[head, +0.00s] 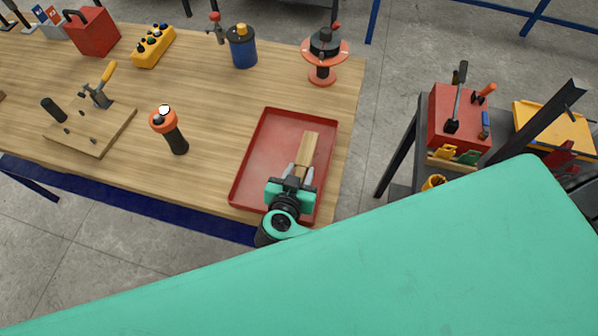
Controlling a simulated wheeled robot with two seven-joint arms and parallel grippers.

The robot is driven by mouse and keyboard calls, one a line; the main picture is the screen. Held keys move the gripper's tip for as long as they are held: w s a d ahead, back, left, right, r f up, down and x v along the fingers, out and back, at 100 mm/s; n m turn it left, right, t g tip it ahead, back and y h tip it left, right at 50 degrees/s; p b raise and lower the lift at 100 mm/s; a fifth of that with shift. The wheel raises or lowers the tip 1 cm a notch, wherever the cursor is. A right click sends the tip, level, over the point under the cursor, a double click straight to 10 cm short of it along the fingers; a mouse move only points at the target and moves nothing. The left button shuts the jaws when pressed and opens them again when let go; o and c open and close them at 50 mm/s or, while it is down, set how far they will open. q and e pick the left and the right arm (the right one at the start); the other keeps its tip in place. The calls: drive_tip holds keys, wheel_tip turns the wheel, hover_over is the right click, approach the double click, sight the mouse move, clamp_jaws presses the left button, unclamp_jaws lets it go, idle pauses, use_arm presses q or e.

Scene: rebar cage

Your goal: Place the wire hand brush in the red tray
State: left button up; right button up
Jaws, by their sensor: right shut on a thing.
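The red tray (262,160) lies near the right end of the wooden table. My right gripper (298,174) is over the right part of the tray and is shut on the wire hand brush (307,150). The brush shows as a light wooden block pointing away from the gripper, over the tray's right side. Its wires are not visible, and I cannot tell whether it touches the tray floor. The tray's near right part is hidden behind my gripper and wrist. My left gripper is not in view.
An orange and black flashlight (170,130) stands left of the tray. A clamp board (90,128) lies farther left. A blue can (242,48) and a red-orange spool stand (322,58) are behind the tray. A red box (458,120) sits on a stand at right.

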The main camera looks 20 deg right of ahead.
drive_tip(key=shift+f, duration=0.1)
drive_tip(key=o, duration=1.1)
drive_tip(key=shift+f, duration=0.1)
drive_tip(key=shift+c, duration=0.2)
drive_tip(key=b+v, duration=0.2)
drive_tip(key=v, duration=1)
drive_tip(key=shift+a, duration=0.1)
drive_tip(key=shift+s, duration=0.1)
